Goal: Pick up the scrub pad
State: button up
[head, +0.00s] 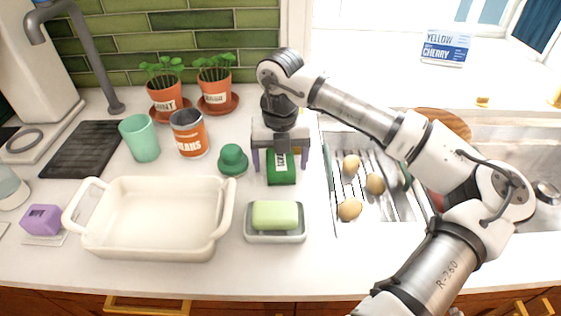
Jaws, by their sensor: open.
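My gripper (280,165) is open and points down in the middle of the counter, with one finger on each side of a dark green block with a white label (282,179). The block looks like the scrub pad, but its label is too small to read. I see a gap between it and each finger. The gripper body hides the block's upper part. A pale green bar (275,214) lies in a grey dish (276,237) in front of it; I cannot tell whether it is soap or a pad.
A green knobbed object (232,160) stands close left of my gripper. A cream baking dish (150,246) is front left. A beans can (188,134), a green cup (140,138) and potted plants (216,90) stand behind. The sink with potatoes (349,209) is right.

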aim_at(280, 159)
jog(key=shift+c, duration=0.3)
jog(key=c, duration=1)
jog(key=shift+r, duration=0.15)
notch_tip(280, 159, up, 20)
jog(key=b, duration=0.2)
